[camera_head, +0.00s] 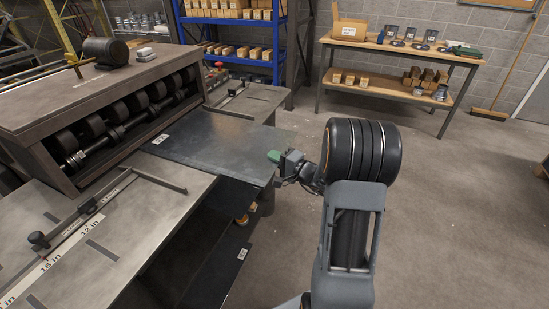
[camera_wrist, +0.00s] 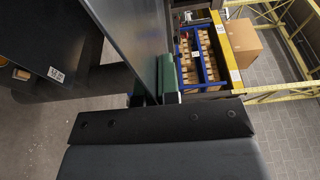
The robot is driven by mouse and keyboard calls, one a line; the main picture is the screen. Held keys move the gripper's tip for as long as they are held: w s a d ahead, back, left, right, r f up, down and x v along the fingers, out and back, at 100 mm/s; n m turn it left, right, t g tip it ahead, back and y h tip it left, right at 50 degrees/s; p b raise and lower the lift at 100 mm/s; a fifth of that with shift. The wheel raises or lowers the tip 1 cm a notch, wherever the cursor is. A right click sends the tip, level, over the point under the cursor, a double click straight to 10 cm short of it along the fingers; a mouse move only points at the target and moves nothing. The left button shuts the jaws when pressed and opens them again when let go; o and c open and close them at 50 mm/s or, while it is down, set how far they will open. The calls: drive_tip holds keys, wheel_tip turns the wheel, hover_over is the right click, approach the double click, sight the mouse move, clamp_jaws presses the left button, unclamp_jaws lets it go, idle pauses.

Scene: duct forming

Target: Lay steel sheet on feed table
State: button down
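The steel sheet (camera_head: 215,138) is a thin dark grey plate with a small white label, roughly level in front of the machine's rollers. It spans the gap between the near feed table part (camera_head: 125,220) and the far part (camera_head: 258,98). I cannot tell whether it touches the table. My gripper (camera_head: 281,160) is at the sheet's right edge, with a green fingertip showing. In the wrist view the sheet (camera_wrist: 138,40) runs between the fingers, the green pad (camera_wrist: 168,75) against its right side. The gripper looks shut on it; the other finger is mostly hidden.
The roller machine (camera_head: 110,85) stands at the left, behind the sheet. A guide bar (camera_head: 148,178) and a ruler strip lie on the near table part. Another dark labelled sheet (camera_head: 222,268) is lower down. A wooden workbench (camera_head: 400,48) stands at the back; the floor at right is clear.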

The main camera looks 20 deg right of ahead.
drive_tip(key=c, duration=1.3)
unclamp_jaws()
drive_tip(key=shift+f, duration=0.1)
drive_tip(key=shift+c, duration=0.2)
drive_tip(key=shift+s+d+r, duration=0.1)
drive_tip(key=shift+s+r, duration=0.05)
drive_tip(key=shift+r, duration=0.05)
drive_tip(key=b+v, duration=0.1)
drive_tip(key=v, duration=1)
drive_tip(key=shift+s+d+f, duration=0.15)
drive_tip(key=shift+s, duration=0.2)
